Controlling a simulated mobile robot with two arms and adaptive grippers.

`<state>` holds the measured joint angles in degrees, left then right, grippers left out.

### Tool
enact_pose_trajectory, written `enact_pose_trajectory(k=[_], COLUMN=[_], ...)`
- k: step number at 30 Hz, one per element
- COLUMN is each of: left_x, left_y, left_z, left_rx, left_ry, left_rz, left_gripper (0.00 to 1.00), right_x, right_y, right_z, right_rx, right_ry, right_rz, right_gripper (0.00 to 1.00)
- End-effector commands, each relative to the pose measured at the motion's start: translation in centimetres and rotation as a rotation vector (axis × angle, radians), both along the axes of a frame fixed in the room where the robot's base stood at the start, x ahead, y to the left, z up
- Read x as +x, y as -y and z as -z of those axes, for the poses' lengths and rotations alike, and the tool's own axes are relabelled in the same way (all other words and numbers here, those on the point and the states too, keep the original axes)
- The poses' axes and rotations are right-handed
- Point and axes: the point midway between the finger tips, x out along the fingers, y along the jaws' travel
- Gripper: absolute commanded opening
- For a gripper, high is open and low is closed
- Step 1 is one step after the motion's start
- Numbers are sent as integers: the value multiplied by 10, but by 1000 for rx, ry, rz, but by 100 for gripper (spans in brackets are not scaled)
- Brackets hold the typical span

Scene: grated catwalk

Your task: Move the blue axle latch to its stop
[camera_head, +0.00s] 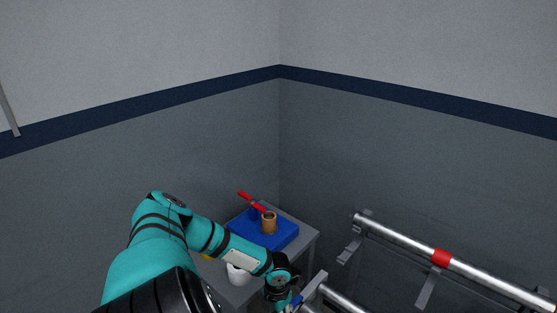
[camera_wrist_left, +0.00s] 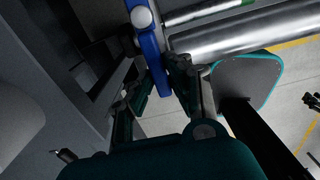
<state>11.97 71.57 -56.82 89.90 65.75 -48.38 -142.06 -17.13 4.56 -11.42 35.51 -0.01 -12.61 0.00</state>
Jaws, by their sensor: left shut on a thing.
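The blue axle latch (camera_wrist_left: 150,45) is a narrow blue bar with a pale round bolt on it in the left wrist view. Its lower end is between the fingers of my left gripper (camera_wrist_left: 160,82), which is shut on it. In the head view, a small blue part of the latch (camera_head: 296,300) shows low in the picture beside my left gripper (camera_head: 282,290). The stop cannot be made out in either view. My right gripper is not in view.
A grey table (camera_head: 304,235) holds a blue tray (camera_head: 287,239) with a brown mug-like cup (camera_head: 269,224) and a red-handled item (camera_head: 252,202). A white cup (camera_head: 238,275) stands nearer. Metal pipes (camera_head: 400,237), one with a red band, run along the right.

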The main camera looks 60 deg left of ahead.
Motion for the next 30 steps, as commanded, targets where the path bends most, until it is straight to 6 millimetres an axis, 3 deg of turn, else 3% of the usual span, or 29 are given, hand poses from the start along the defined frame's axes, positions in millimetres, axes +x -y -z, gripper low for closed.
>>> enact_pose_trajectory(k=[1,2,7,17,20,30], left_x=[0,0,0,0,1,0], left_y=[-1,-1,-1,-1,-2,-2], left_z=[0,0,0,-5,-17,-87], left_rx=[3,3,3,2,3,6], left_ry=[0,0,0,0,2,1], left_rz=[3,3,2,1,1,3], left_gripper=[0,17,38,38,38,38], right_x=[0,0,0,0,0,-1], right_y=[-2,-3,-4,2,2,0], right_z=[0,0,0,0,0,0], right_rx=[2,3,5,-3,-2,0], right_ry=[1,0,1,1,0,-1], right_rz=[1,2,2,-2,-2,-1], right_gripper=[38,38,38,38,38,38])
